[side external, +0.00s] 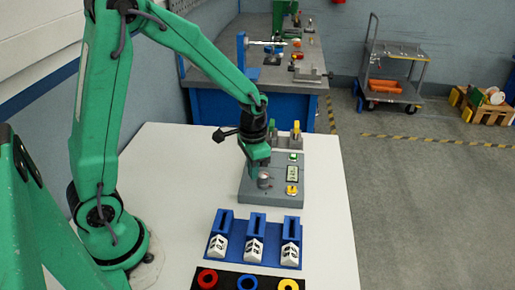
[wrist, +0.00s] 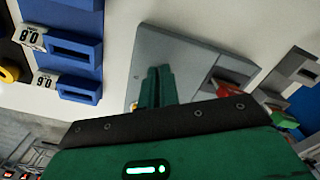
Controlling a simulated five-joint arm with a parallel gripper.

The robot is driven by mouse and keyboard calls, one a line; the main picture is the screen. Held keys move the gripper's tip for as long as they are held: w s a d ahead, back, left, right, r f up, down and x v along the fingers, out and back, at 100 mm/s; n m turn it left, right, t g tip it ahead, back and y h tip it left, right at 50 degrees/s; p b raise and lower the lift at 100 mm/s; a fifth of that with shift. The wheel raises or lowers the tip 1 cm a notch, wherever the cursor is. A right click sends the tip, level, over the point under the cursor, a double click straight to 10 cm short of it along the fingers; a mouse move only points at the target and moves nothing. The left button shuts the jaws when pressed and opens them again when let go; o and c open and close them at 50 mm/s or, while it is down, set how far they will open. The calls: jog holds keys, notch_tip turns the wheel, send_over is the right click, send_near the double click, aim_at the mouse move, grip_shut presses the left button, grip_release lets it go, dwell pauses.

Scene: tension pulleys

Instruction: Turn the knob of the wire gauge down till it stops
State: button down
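A silvery round knob (side external: 264,181) stands on the box. My gripper (side external: 259,165) points down just above this knob; I cannot tell whether it touches it. In the wrist view, the two green fingers of my gripper (wrist: 157,82) lie close together over the grey box (wrist: 180,58), with no knob seen between them. The gripper body hides the near part of the box.
A yellow part (side external: 291,190) and a green button (side external: 293,156) sit on the box's right side. Blue slotted holders with white number labels (side external: 254,250) stand in front, then a black strip with red, blue and yellow rings (side external: 240,281). Table to the right is clear.

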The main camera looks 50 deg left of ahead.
jog(key=shift+s+a+r, duration=0.1)
jog(key=shift+a+r, duration=0.05)
jog(key=shift+a, duration=0.15)
dwell(0.4)
notch_tip(320, 180, up, 6)
jog(key=shift+f, duration=0.1)
dwell(0.7)
jog(key=d, duration=0.2)
jog(key=r, duration=0.1)
jog(key=shift+s+d, duration=0.35)
jog(key=shift+d, duration=0.05)
jog(key=shift+f, duration=0.1)
jog(key=shift+f, duration=3.4)
jog(key=shift+w+a, duration=0.1)
jog(key=shift+w, duration=0.4)
